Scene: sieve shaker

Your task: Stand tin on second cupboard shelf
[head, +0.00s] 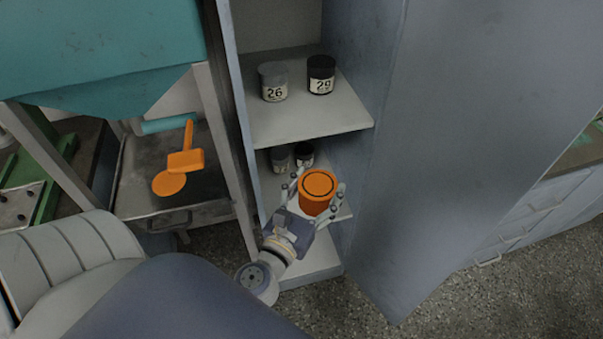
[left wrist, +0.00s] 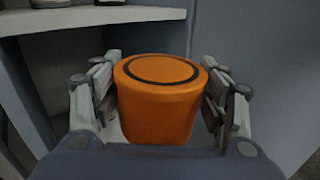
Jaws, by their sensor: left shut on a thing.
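The orange tin (head: 319,186), with a dark ring on its lid, is upright in my left gripper (head: 317,191). In the left wrist view the tin (left wrist: 158,105) sits between both fingers of the left gripper (left wrist: 160,100), which is shut on it. The open cupboard (head: 240,110) has an upper shelf (head: 310,119) with two jars on it. The tin is in front of the lower shelf (head: 343,211), below the upper one. I cannot tell whether it touches that shelf. My right gripper is not in view.
A grey jar (head: 273,82) and a black-lidded jar (head: 320,75) stand on the upper shelf. Two small jars (head: 280,159) stand farther back on the lower shelf. The cupboard door (head: 460,130) is open at right. An orange scoop (head: 187,158) lies on a metal tray at left.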

